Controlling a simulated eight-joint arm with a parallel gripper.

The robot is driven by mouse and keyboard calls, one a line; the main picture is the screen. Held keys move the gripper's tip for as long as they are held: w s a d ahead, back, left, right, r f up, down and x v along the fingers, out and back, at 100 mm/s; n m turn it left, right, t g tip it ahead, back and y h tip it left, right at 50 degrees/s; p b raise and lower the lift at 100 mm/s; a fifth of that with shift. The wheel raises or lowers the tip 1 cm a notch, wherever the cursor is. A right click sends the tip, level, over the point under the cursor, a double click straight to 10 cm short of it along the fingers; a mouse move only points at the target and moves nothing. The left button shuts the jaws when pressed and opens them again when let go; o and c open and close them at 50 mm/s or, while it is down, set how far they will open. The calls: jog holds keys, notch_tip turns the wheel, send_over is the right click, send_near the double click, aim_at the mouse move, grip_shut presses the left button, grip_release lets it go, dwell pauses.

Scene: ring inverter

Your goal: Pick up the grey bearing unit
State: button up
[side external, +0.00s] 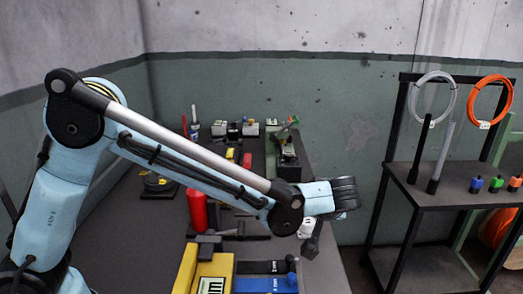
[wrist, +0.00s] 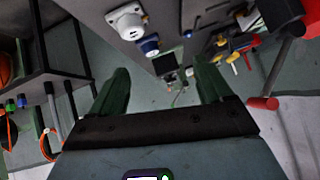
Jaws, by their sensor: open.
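My gripper (side external: 345,194) is raised over the right edge of the workbench in the side view, with its dark end turned to the right. In the wrist view my gripper (wrist: 163,74) has two green fingers spread wide apart, with nothing held between them. A pale grey-white flanged unit with a round centre (wrist: 127,21) sits on the bench at the top of the wrist view, beyond the fingers. It may be the bearing unit, but I cannot tell for sure. A small white part (side external: 307,228) shows just below my gripper in the side view.
A blue-and-white round part (wrist: 149,46) sits beside the flanged unit. A dark device (side external: 287,158) stands at the bench's far right. A red cylinder (side external: 197,210) and yellow block (side external: 215,268) stand nearer. A shelf rack (side external: 450,197) stands to the right, across a gap.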

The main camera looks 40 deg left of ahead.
aim_at(309, 223)
jog(key=d+f+n, duration=0.1)
jog(key=d, duration=0.1)
jog(key=d+f+n+y, duration=0.1)
jog(key=d+f, duration=0.1)
jog(key=d+f+n+t+y, duration=0.1)
jog(key=d, duration=0.1)
jog(key=shift+w+d+f, duration=0.15)
jog(key=shift+w+f, duration=0.05)
jog(key=shift+w, duration=0.2)
jog(key=shift+f, duration=0.2)
jog(key=x, duration=1.1)
jog(key=shift+w+a+r, duration=0.1)
jog(key=shift+w+a, duration=0.05)
jog(key=shift+a, duration=0.4)
jog(key=c, duration=1.2)
